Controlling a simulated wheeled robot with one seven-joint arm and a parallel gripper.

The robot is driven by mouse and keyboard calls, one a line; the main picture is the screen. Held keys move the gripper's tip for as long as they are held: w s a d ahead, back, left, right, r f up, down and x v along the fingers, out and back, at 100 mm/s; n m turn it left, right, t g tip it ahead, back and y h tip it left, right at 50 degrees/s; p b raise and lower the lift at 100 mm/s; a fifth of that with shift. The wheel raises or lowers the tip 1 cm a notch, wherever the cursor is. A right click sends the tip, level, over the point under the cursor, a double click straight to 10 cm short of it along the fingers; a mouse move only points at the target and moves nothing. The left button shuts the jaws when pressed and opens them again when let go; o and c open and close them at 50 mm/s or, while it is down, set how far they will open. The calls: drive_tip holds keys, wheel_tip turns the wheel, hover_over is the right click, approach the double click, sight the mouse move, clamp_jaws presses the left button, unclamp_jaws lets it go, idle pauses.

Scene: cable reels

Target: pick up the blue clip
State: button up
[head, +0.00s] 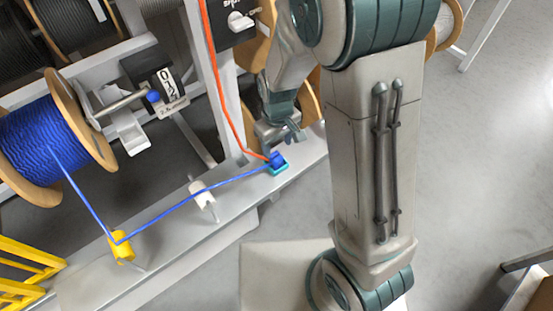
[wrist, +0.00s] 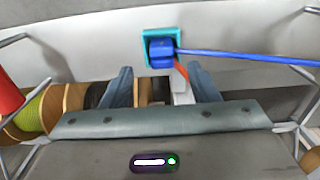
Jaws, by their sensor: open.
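The blue clip (head: 277,158) sits in a small teal holder (head: 281,170) on the grey rail. A blue cable (head: 190,195) runs to it from the left. In the wrist view, the clip (wrist: 160,52) is inside the square teal holder (wrist: 148,35), with the cable leaving to the right. My gripper (head: 282,134) is close to the clip on its far side. In the wrist view, my gripper (wrist: 160,72) is open, one finger on each side below the clip. Nothing is held between the fingers.
The blue cable comes off a blue reel (head: 35,140) and bends round a yellow guide (head: 121,247). A white peg (head: 203,198) stands on the rail (head: 160,240). An orange cable (head: 222,90) ends near the clip. A white post (head: 207,70) rises left of my arm.

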sight(276, 156)
drive_tip(key=shift+a+f+p, duration=0.2)
drive_tip(key=shift+f+p, duration=0.25)
drive_tip(key=shift+f, duration=2.15)
drive_tip(key=c, duration=1.1)
